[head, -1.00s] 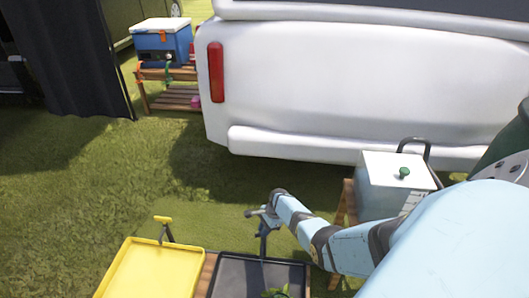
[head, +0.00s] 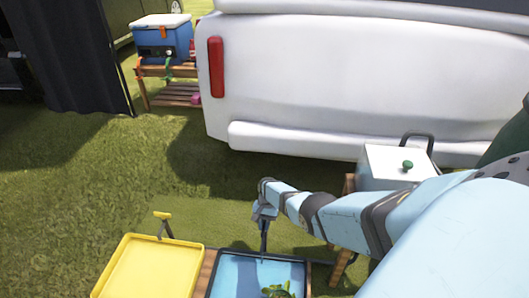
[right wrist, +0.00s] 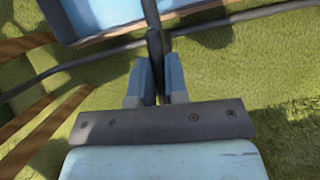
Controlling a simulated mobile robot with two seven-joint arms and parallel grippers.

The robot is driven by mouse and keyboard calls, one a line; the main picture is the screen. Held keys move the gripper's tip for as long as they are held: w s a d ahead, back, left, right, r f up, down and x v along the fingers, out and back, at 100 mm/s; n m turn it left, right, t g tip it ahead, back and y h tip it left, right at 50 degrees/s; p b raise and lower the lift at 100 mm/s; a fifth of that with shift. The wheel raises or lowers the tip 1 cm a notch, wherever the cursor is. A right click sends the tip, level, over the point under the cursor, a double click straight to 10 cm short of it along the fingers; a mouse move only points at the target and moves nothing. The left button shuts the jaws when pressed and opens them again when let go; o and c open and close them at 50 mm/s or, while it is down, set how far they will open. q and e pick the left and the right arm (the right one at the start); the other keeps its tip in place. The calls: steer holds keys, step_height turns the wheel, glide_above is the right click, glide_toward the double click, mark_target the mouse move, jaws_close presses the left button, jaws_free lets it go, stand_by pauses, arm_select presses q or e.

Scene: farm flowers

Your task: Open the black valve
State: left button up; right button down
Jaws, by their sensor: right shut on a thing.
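The black valve (head: 263,236) stands as a thin dark post with a tap at the back edge of the black-rimmed tray (head: 211,280). My right gripper (head: 264,212) is at the top of this post, and its fingers are closed there. In the right wrist view, the two blue fingers (right wrist: 157,80) sit on either side of a dark bar, which is the valve's top part. The exact angle of the valve handle is hidden by the gripper. The tray's inside looks blue, like water. My left gripper is not in view.
A yellow tray (head: 150,270) with its own yellow valve (head: 163,216) stands just left. A green leafy thing (head: 277,290) is in the black-rimmed tray. A white box (head: 390,165) stands at right, before the white vehicle (head: 380,85). Grass at left is open.

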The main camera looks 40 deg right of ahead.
steer(key=shift+n, duration=0.7)
steer(key=c, duration=1.1)
jaws_free()
steer(key=shift+c, duration=0.2)
